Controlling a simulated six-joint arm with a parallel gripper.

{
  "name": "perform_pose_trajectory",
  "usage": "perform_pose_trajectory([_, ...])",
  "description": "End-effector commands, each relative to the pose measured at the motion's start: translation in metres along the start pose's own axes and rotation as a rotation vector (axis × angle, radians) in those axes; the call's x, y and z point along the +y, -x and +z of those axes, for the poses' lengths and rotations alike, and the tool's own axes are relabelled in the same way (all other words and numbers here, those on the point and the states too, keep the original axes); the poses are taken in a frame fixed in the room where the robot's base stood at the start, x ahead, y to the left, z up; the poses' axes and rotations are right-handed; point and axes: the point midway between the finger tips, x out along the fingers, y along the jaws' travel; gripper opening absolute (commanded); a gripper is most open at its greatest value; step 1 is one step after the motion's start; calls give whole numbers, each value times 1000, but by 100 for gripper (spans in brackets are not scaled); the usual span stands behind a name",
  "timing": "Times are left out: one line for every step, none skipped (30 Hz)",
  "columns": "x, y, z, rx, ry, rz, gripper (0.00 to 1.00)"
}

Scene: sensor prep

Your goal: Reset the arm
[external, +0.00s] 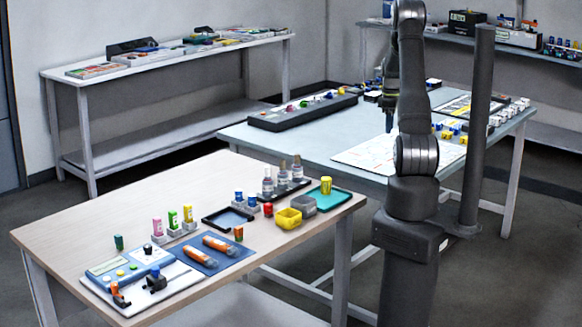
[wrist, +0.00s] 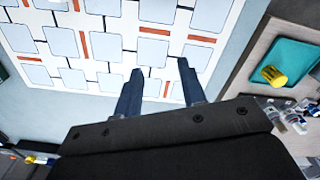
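My gripper (wrist: 158,88) shows in the wrist view with its two dark blue fingers apart and nothing between them. Below the fingers is a white sheet (wrist: 108,42) with pale squares and orange bars, lying on a grey-blue table. In the external view my gripper (external: 389,122) hangs beside my arm above the far table, over the edge of the white sheet (external: 368,151). My upright arm partly hides the sheet and the space around the gripper. I cannot tell the gap between the fingertips and the table.
A wooden table (external: 75,222) at the front left holds bottles, orange tools on a blue mat (external: 224,249), yellow and grey bins, and a teal tray (external: 337,200) with a yellow cup (external: 326,185). A dark post (external: 478,130) stands right of my arm. A long black rack (external: 303,110) lies on the far table.

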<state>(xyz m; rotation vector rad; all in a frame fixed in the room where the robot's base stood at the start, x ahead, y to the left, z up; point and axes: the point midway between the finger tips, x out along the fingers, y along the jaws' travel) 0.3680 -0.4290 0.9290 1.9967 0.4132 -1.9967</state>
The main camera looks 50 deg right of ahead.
Motion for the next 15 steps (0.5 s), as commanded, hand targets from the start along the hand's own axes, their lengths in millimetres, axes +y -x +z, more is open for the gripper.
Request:
perform_pose_trajectory([-6,0,-10,0,22,0,37])
perform_pose_trajectory([-9,-1,-16,0,34,0,37])
perform_pose_trajectory([-13,-1,-22,0,48,0,37])
perform_pose_trajectory([-16,-2,-27,0,60,0,37])
perform_pose_trajectory([-20,-2,-32,0,71,0,37])
perform_pose_trajectory([-24,-2,-39,0,86,0,37])
perform_pose_trajectory([-28,-3,-44,0,97,-1,37])
perform_pose_trajectory([-31,-4,-49,0,109,-1,37])
perform_pose_trajectory([-36,-4,-55,0,124,-1,37])
perform_pose_trajectory([-39,-4,-60,0,136,-1,37])
perform_pose_trajectory([-43,-4,-65,0,147,0,37])
perform_pose_trajectory([-48,-5,-71,0,162,0,37])
perform_pose_trajectory([-52,-5,-76,0,174,0,37])
perform_pose_trajectory([-55,-6,-80,0,185,0,37])
perform_pose_trajectory([-61,-6,-87,0,201,0,37])
